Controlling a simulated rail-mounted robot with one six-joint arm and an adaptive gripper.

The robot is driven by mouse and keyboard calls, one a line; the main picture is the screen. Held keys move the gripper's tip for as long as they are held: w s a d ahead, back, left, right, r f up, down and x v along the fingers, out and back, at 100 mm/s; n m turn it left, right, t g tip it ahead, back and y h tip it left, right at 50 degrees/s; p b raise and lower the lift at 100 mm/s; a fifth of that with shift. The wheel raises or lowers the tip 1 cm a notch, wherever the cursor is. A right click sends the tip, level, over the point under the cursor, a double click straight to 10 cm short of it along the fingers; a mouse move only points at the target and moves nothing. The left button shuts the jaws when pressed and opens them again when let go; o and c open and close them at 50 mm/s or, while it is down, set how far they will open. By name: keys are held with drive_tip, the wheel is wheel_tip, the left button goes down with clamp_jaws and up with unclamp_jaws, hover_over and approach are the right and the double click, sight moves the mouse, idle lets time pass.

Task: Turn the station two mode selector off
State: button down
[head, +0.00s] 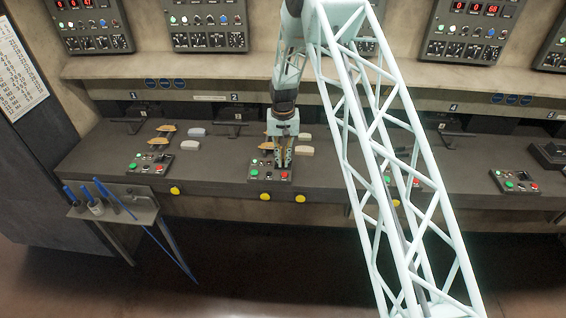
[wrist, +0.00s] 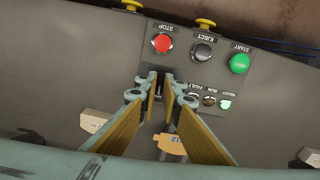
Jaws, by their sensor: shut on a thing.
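The station two control panel (head: 257,174) sits on the dark bench, below the number 2 sign. In the wrist view the panel (wrist: 208,82) shows upside down, with a red STOP button (wrist: 162,43), a dark EJECT button (wrist: 203,51), a green START button (wrist: 239,63) and small lamps (wrist: 210,101). My gripper (head: 283,165) is down at the panel's right part. In the wrist view its fingertips (wrist: 161,88) are close together beside the lamps, shut on what appears to be the mode selector. The fingers hide most of the selector, so its setting cannot be read.
Yellow knobs (head: 265,196) stick out of the bench front below the panel. Orange-tan pieces (head: 158,141) and pale blocks (head: 190,146) lie on the bench to the left. A small stand with blue-handled tools (head: 97,208) is at the left.

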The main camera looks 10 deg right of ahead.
sight(283, 163)
drive_tip(key=n+b, duration=0.3)
drive_tip(key=shift+f+n+b, duration=0.1)
drive_tip(key=shift+n+b, duration=0.2)
drive_tip(key=shift+n, duration=0.1)
drive_tip(key=shift+n+b, duration=0.9)
drive_tip(key=shift+n, duration=0.6)
drive_tip(key=c, duration=2.8)
unclamp_jaws()
drive_tip(key=shift+r, duration=0.25)
drive_tip(key=shift+r, duration=5.9)
